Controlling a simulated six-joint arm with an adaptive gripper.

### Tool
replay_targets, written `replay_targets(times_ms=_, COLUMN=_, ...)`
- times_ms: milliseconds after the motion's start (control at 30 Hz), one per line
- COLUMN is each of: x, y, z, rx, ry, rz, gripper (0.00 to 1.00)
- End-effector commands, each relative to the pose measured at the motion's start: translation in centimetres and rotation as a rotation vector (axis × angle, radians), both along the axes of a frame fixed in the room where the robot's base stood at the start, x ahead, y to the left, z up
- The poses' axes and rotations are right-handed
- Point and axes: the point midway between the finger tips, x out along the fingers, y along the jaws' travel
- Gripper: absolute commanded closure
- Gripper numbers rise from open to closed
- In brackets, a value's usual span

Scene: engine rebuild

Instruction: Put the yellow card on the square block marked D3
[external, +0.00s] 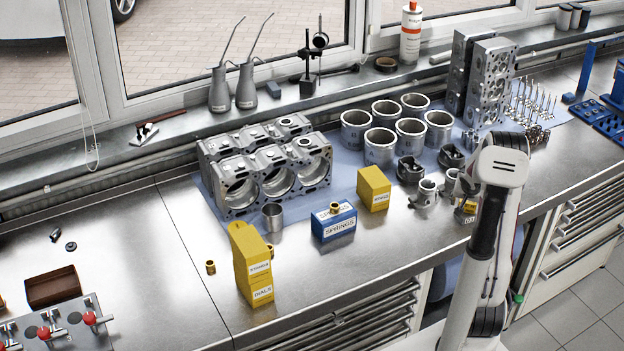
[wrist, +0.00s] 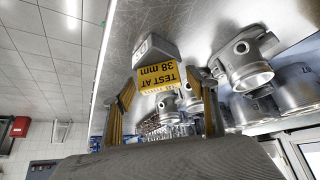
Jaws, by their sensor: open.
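The yellow card (external: 469,207) is near the bench's front right in the external view, close above a small block marked D3 (external: 470,219). In the wrist view the card (wrist: 159,78) shows upside down, reading "TEST AT 38 mm". Its edge meets a grey square block (wrist: 153,47) and appears to rest on it. My gripper (wrist: 161,86) is open, with one finger on each side of the card. Whether either finger touches the card I cannot tell. In the external view my arm hides most of the gripper.
Pistons (external: 411,170) and grey cylinder sleeves (external: 380,146) stand close to the left of my arm. A yellow box (external: 374,188), a blue SPRINGS box (external: 334,222) and stacked yellow boxes (external: 252,262) stand farther left. The bench's front edge is close.

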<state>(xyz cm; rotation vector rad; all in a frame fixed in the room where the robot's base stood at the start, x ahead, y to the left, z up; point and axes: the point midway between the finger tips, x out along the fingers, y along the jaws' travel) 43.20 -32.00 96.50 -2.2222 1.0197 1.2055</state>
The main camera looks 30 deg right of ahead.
Motion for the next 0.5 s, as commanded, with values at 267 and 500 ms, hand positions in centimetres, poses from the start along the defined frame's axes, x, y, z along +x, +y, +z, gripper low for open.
replay_targets(times_ms=267, x=-0.2, y=0.2, z=0.8, rx=-0.002, ry=-0.001, rz=-0.001, gripper=0.42)
replay_targets(times_ms=500, x=-0.8, y=0.9, z=2.4, rx=-0.002, ry=-0.002, rz=-0.001, gripper=0.42)
